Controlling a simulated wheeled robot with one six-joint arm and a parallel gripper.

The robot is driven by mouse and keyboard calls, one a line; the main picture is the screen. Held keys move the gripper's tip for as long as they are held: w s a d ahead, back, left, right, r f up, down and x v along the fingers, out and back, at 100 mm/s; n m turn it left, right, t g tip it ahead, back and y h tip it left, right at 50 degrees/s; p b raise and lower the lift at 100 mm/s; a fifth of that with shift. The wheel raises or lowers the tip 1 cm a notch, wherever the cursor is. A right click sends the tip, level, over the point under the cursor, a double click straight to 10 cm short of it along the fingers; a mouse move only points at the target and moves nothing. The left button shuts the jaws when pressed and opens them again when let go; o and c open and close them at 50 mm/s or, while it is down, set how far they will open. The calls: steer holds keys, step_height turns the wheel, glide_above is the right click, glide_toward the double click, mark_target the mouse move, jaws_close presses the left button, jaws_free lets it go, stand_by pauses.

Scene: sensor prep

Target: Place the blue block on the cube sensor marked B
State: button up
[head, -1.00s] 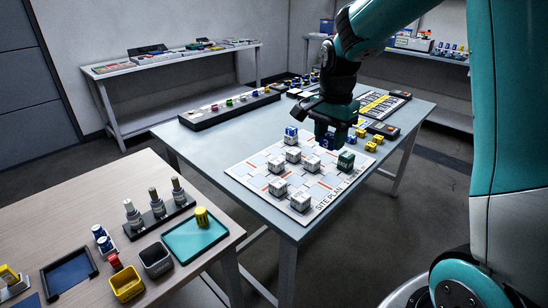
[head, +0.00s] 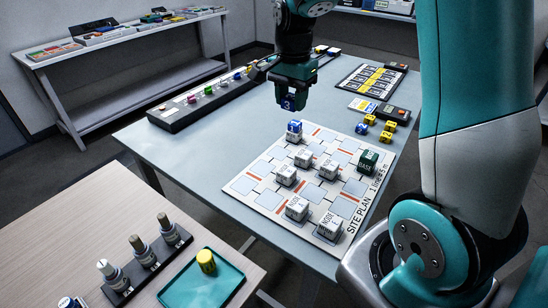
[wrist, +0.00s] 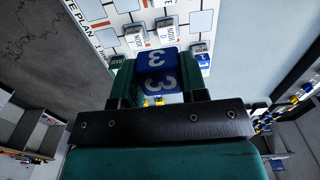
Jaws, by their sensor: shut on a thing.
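My gripper (head: 289,90) is shut on a blue block (head: 288,103) marked with a white 3. It holds the block in the air above the far left edge of the site plan board (head: 240,184). In the wrist view the blue block (wrist: 158,72) sits between the two green fingers. Several white cube sensors (head: 303,158) stand on the board. Their small labels are mostly unreadable, so I cannot tell which is B. The sensor (head: 294,138) nearest below my gripper has another blue block (head: 294,126) on top.
A dark green block (head: 368,160) stands at the board's right. Yellow and blue blocks (head: 388,131) lie behind it. A long dark rack (head: 205,105) lies at the table's back left. A wooden bench (head: 60,240) with a teal tray (head: 202,282) is in front.

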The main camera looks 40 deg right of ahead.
mark_target(287, 170)
steer(key=shift+w+f, duration=0.25)
steer(key=shift+f, duration=0.05)
step_height(287, 170, down, 19)
steer(key=shift+f+p, duration=0.2)
steer(key=shift+p, duration=0.2)
steer(key=shift+f, duration=0.2)
steer(key=o, duration=0.9)
steer(key=shift+r, duration=0.1)
steer(key=shift+r, duration=0.1)
